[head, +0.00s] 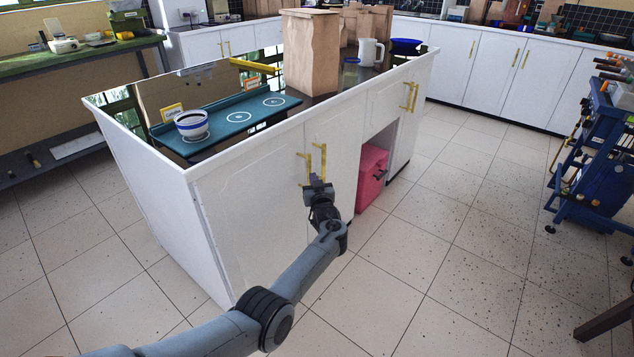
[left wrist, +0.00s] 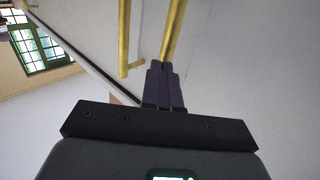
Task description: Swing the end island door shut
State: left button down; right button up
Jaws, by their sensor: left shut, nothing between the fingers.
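The white island (head: 146,193) stands in the middle of the head view. Its end door (head: 248,222) is the white panel nearest the left corner, and it looks about flush with the front; I cannot tell whether a small gap is there. Two upright gold handles sit close together, the end door's handle (head: 303,170) and the neighbouring door's handle (head: 323,158). My left gripper (head: 317,180) is shut and empty at the lower ends of the handles. In the left wrist view its fingertips (left wrist: 160,66) overlap the lower end of one gold handle; I cannot tell whether they touch it.
A pink bin (head: 370,178) sits in an open bay. A blue cart (head: 592,150) stands right; the floor between is clear.

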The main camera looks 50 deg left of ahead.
pick_arm(q)
jog(key=p+v, duration=0.9)
jog(key=v, duration=0.4)
jog(key=s+f+m+p, duration=0.3)
jog(key=s+f+p, duration=0.25)
jog(key=s, duration=0.35)
jog(key=s+d+r+m+t+h+p, duration=0.2)
jog(key=s+d+r+m+h+p, duration=0.15)
jog(key=s+p, duration=0.35)
jog(key=s+d+r+m+g+h+p, duration=0.2)
jog(key=s+d+r+m+h, duration=0.15)
jog(key=s+d+r, duration=0.45)
jog(key=s+d+r+m+g+h+p, duration=0.25)
jog(key=s+d+h, duration=0.2)
jog(key=d, duration=0.65)
jog(key=s+d+r+m+g+h+p, duration=0.25)
jog(key=s+d+r+h, duration=0.3)
jog(key=d, duration=0.45)
notch_tip(320, 180, up, 39)
jog(key=y+p, duration=0.1)
jog(key=p, duration=3.6)
jog(key=shift+s+n, duration=0.25)
jog(key=shift+n, duration=0.05)
